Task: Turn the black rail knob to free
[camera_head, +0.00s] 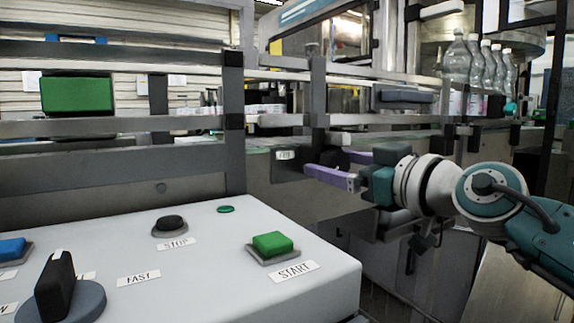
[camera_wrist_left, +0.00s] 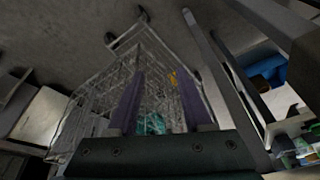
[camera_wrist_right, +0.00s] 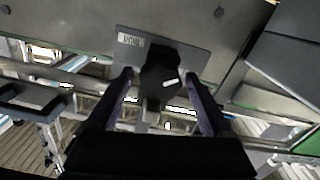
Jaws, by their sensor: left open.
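The black rail knob (camera_wrist_right: 158,80) sits on a grey plate, with a white mark on its face. It shows between the two purple fingers of my right gripper (camera_wrist_right: 159,78) in the right wrist view, with a gap on each side. In the head view the dark knob (camera_head: 334,158) is partly hidden by my right gripper (camera_head: 338,168), which reaches in from the right. A small label (camera_head: 285,155) is left of the knob; its text is hard to read. My left gripper (camera_wrist_left: 158,95) is open and empty, away from the knob, and shows only in the left wrist view.
A control panel (camera_head: 200,270) fills the front left, with a green START button (camera_head: 272,244), a black STOP button (camera_head: 170,224) and a black selector (camera_head: 56,285). Metal rails (camera_head: 190,124) run above and behind. Bottles (camera_head: 460,62) stand at the back right. A wire cart (camera_wrist_left: 95,105) is below my left gripper.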

